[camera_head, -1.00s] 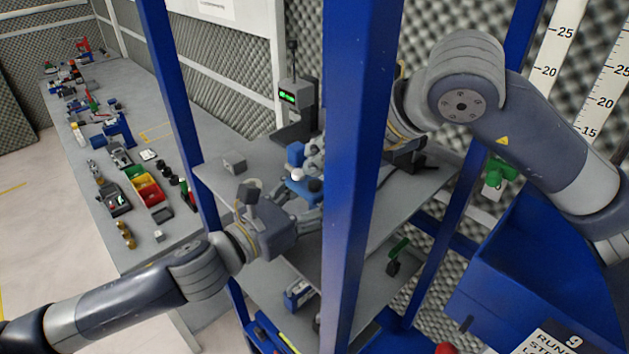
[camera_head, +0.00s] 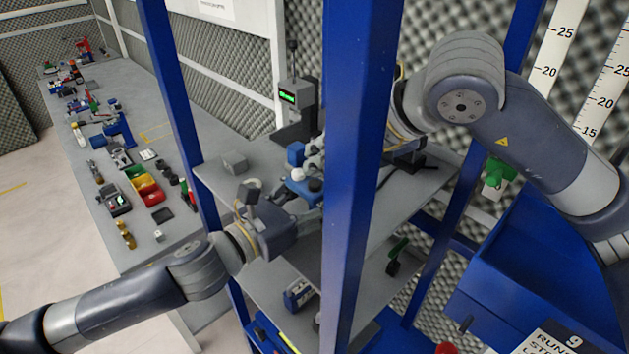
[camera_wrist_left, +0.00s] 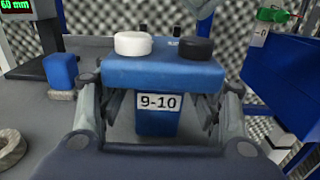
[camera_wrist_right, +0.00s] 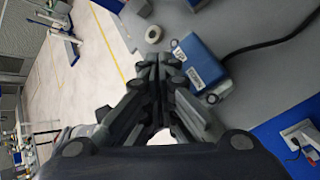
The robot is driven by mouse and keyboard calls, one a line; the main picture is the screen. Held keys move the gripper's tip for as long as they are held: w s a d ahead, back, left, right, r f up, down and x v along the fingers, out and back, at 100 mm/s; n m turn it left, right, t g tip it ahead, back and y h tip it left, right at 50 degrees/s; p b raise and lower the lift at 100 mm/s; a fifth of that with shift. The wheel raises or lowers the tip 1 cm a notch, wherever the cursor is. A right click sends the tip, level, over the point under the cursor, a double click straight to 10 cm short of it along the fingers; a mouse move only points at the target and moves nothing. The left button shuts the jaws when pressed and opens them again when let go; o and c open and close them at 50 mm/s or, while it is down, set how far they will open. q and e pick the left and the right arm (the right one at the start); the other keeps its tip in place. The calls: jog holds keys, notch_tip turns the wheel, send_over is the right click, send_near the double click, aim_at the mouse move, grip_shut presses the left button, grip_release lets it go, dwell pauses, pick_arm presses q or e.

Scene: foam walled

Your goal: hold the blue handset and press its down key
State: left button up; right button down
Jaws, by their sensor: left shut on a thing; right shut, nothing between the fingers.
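The blue handset (camera_wrist_left: 160,74) has a white round key (camera_wrist_left: 133,44) and a black round key (camera_wrist_left: 196,47) on top. My left gripper (camera_wrist_left: 160,105) is shut on it, with a finger at either side. It also shows in the head view (camera_head: 297,188), left of the blue post. My right gripper (camera_wrist_right: 160,68) is shut and empty; in the head view the post partly hides it. Beyond its fingertips, to the right, is a blue box (camera_wrist_right: 205,62) with labels that seem to read UP and DOWN. I cannot tell whether this is the held handset.
A blue post (camera_head: 350,180) stands between my two arms. A black cable (camera_wrist_right: 270,45) runs from the labelled box. A blue bin (camera_head: 545,260) stands at right.

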jog(key=shift+f, duration=0.4)
